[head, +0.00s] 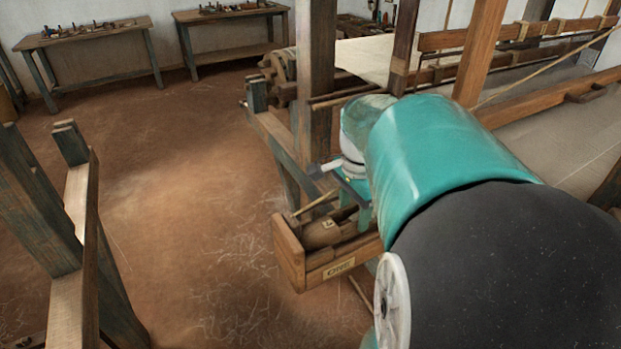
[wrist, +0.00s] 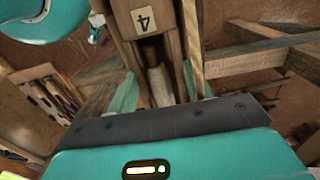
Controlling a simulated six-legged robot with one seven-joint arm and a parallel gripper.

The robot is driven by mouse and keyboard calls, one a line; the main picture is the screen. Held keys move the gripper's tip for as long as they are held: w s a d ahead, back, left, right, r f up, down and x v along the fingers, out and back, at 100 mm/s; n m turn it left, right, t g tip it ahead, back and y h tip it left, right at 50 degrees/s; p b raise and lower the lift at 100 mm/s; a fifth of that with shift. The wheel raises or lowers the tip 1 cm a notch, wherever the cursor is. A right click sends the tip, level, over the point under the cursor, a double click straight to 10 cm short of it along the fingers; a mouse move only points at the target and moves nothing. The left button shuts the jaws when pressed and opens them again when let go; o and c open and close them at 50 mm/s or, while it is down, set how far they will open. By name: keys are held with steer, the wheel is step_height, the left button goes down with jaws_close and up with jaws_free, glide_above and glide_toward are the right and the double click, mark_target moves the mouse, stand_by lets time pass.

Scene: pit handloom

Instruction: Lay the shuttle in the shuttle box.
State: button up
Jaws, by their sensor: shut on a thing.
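The shuttle (head: 320,236) is a brown wooden body with a small pale tag. The shuttle box (head: 335,268) is an open wooden trough with a pale label, at the lower middle of the head view. The shuttle is at the box's mouth, between its walls. My arm hides the right part of both. I cannot tell whether the shuttle touches the floor of the box.
The loom's upright post (head: 315,90) stands just behind the box. Loom beams and pale cloth (head: 365,58) lie beyond my arm. A dark wooden frame (head: 80,235) stands at left. Two workbenches (head: 90,32) line the wall. The earthen floor (head: 190,200) between is clear.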

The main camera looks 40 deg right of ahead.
steer(key=shift+f, duration=0.15)
steer(key=o, duration=1.2)
steer(key=shift+o, duration=0.2)
steer(key=shift+r, duration=4.05)
steer(key=shift+a, duration=0.1)
